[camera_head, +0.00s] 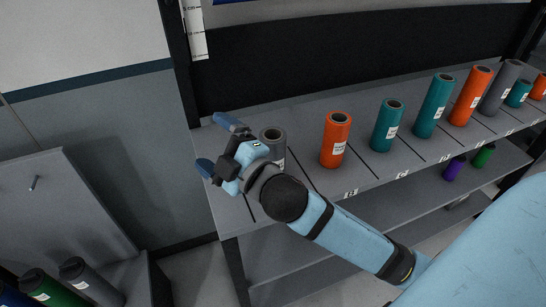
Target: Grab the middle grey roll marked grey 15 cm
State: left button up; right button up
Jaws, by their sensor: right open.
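A grey roll (273,135) stands upright at the left end of the shelf top, partly hidden behind my right gripper and wrist. A taller grey roll (501,87) stands toward the right end of the row. Their label text is too small to read, so I cannot tell which is marked grey 15 cm. My right gripper (216,145) is open and empty, over the shelf's left end, just left of the near grey roll. Another dark grey roll (88,283) is at the lower left. My left gripper is not in view.
On the shelf top (330,187), an orange roll (336,141), teal rolls (387,126) and further orange rolls stand in marked lanes. Purple (454,169) and green (484,156) rolls lie on the lower shelf. A dark back panel (350,60) rises behind the row.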

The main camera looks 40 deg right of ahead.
jog(key=a+r+n+g+y, duration=0.3)
jog(key=a+r+n+y, duration=0.5)
jog(key=n+y, duration=0.5)
notch_tip(320, 180, up, 3)
jog(key=s+a+n+g+y, duration=0.25)
jog(key=n+g, duration=0.35)
jog(key=n, duration=0.4)
jog(key=n+g+h, duration=1)
jog(key=n+h, duration=1)
jog(key=n, duration=0.1)
send_over(272, 129)
jog(key=s+a, duration=0.1)
jog(key=a, duration=0.1)
notch_tip(272, 129, down, 6)
jog(key=shift+h, duration=0.35)
jog(key=f, duration=0.3)
jog(key=f+p, duration=0.1)
jog(key=f, duration=0.2)
jog(key=d+f+p, duration=0.1)
jog(key=f, duration=0.2)
jog(key=shift+s+f, duration=0.15)
jog(key=shift+s, duration=0.1)
notch_tip(272, 129, down, 4)
jog(key=shift+s+r+p, duration=0.15)
jog(key=shift+r+p, duration=0.05)
jog(key=shift+p, duration=0.6)
jog(key=shift+f, duration=0.35)
